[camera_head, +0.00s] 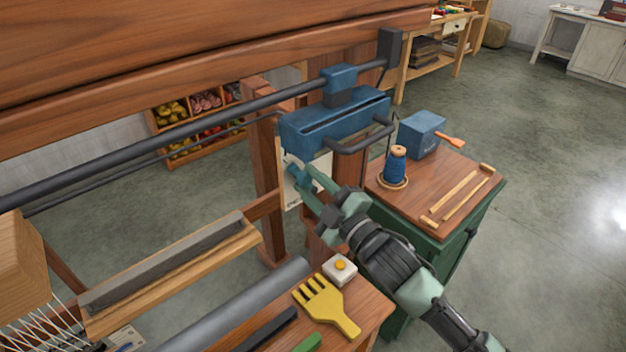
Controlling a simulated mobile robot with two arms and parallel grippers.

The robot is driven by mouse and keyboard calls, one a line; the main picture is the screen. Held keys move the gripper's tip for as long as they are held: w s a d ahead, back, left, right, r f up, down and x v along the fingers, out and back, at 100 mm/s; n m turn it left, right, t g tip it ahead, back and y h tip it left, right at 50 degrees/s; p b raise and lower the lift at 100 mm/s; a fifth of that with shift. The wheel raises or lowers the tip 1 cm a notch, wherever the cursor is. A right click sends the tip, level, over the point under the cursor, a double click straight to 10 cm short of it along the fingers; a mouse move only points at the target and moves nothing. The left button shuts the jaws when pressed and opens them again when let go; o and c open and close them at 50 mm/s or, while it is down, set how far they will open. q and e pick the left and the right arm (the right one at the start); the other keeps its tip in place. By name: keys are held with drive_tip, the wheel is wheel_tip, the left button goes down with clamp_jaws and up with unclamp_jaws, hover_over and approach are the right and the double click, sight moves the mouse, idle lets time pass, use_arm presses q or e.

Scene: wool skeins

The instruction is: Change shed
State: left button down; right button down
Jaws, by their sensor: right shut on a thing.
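A large wooden loom frame (180,60) fills the left and top of the view. A white plate (293,196) is fixed to its right post, and a small blue lever (297,171) sits on it. My right gripper (303,176) reaches in from the lower right and is shut on the blue lever. The fingers partly hide the lever and plate, so its exact position is hard to tell. White warp threads (40,330) show at the lower left. My left gripper is out of view.
A blue box carriage (335,120) with a dark handle hangs on a rail just above my right gripper. A green cabinet (470,205) bears a blue spool (396,165) and a blue box (421,134). A yellow comb (325,305) and a white button box (340,270) lie in front.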

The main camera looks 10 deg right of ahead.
idle(0.4)
drive_tip(key=c, duration=1)
unclamp_jaws()
drive_tip(key=shift+s, duration=0.1)
drive_tip(key=b+v, duration=0.1)
drive_tip(key=v, duration=0.6)
drive_tip(key=shift+s+d+f+b, duration=0.1)
drive_tip(key=shift+s+d+b, duration=0.05)
drive_tip(key=shift+s+b, duration=0.2)
